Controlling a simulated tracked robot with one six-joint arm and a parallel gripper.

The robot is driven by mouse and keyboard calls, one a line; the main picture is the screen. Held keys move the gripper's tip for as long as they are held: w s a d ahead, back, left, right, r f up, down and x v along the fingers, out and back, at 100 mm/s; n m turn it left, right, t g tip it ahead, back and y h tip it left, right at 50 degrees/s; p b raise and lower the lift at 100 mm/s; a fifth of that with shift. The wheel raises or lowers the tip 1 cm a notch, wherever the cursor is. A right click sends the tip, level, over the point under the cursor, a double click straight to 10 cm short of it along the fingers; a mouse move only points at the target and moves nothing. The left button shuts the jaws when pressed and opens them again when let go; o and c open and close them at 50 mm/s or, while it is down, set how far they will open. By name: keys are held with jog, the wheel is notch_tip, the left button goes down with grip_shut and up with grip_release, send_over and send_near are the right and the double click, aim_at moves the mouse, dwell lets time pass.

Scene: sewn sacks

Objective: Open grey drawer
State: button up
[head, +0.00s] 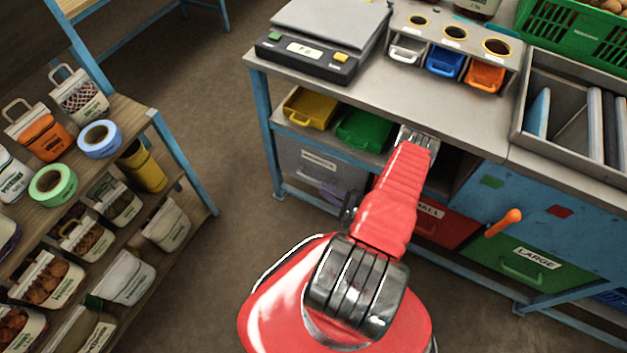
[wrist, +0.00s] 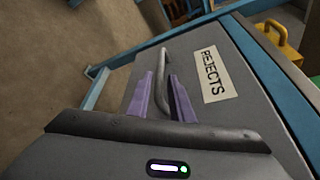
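The grey drawer (head: 312,162) is at the left end of the workbench, below the yellow and green bins. In the wrist view the grey drawer front (wrist: 190,55) bears a label reading REJECTS, and its bar handle (wrist: 161,75) stands out from it. The drawer looks shut, flush with the blue frame. My gripper (wrist: 163,98) has two purple fingers, one on each side of the handle, with small gaps showing. In the head view my gripper (head: 340,192) is low at the drawer front, partly hidden by my red arm.
A yellow bin (head: 310,107) and a green bin (head: 365,129) sit on the shelf above the drawer. A red drawer (head: 449,228) and a green drawer marked LARGE (head: 520,264) lie to the right. A loaded shelf (head: 150,115) stands left, with clear floor between.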

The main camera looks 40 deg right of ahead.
aim_at(313, 180)
jog(key=x, duration=0.8)
jog(key=shift+w, duration=0.1)
jog(key=shift+c, duration=0.4)
grip_shut()
jog(key=shift+a+f, duration=0.1)
